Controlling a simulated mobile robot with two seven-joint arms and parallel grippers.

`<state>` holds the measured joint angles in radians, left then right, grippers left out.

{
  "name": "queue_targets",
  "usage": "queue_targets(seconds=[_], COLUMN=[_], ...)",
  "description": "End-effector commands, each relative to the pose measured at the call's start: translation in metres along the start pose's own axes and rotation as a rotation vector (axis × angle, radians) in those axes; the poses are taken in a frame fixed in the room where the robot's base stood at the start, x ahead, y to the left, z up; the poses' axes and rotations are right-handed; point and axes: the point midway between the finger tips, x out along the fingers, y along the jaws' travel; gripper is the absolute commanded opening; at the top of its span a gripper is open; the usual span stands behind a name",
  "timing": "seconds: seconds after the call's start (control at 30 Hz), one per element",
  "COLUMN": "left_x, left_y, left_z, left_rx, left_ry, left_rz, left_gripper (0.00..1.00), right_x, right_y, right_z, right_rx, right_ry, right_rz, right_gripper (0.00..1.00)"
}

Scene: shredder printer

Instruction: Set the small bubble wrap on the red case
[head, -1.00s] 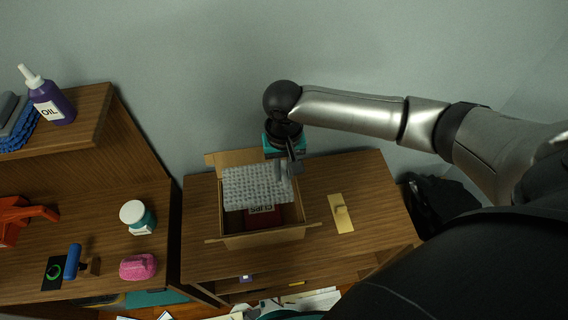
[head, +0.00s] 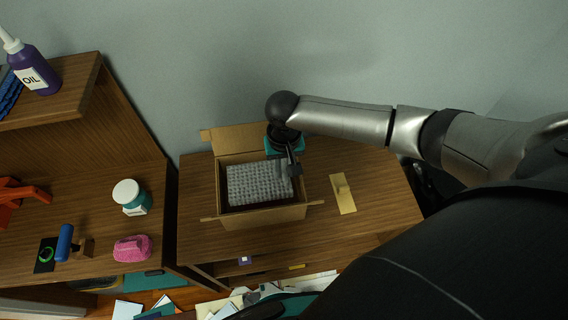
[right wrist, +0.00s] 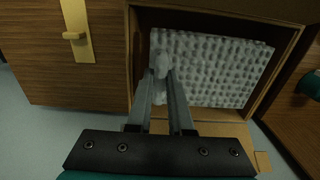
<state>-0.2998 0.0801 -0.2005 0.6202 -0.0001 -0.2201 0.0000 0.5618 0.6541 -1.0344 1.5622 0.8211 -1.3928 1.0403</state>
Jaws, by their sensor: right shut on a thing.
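The small bubble wrap (head: 258,184) is a grey-white bumpy sheet inside the open cardboard box (head: 262,216) on the wooden desk. It also shows in the right wrist view (right wrist: 215,68), filling most of the box opening. My right gripper (head: 293,170) is shut on the edge of the bubble wrap at the box's right side. In the right wrist view its fingertips (right wrist: 161,68) pinch the sheet's edge. The red case is hidden now, with the bubble wrap covering the inside of the box. My left gripper is not in view.
A brass plate with a knob (head: 343,194) lies on the desk right of the box. The box flaps stand open. A shelf at left holds a white-lidded jar (head: 131,197), a pink item (head: 132,248) and a purple oil bottle (head: 34,70).

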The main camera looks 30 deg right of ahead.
Motion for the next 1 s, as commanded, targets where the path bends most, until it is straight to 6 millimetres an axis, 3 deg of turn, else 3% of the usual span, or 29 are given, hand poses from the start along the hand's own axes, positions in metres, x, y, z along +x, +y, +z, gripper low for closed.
queue_targets(seconds=[0.5, 1.0], left_x=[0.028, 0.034], left_y=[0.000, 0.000], left_z=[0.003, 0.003], left_rx=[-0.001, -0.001], left_ry=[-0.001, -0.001], left_rz=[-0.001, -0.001], left_gripper=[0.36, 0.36], right_x=[0.052, 0.064], right_y=[-0.001, 0.000], right_z=[0.000, 0.000], right_rx=[0.000, 0.000], right_ry=[-0.001, 0.000], right_rz=[-0.001, -0.001], right_gripper=[0.00, 0.00])
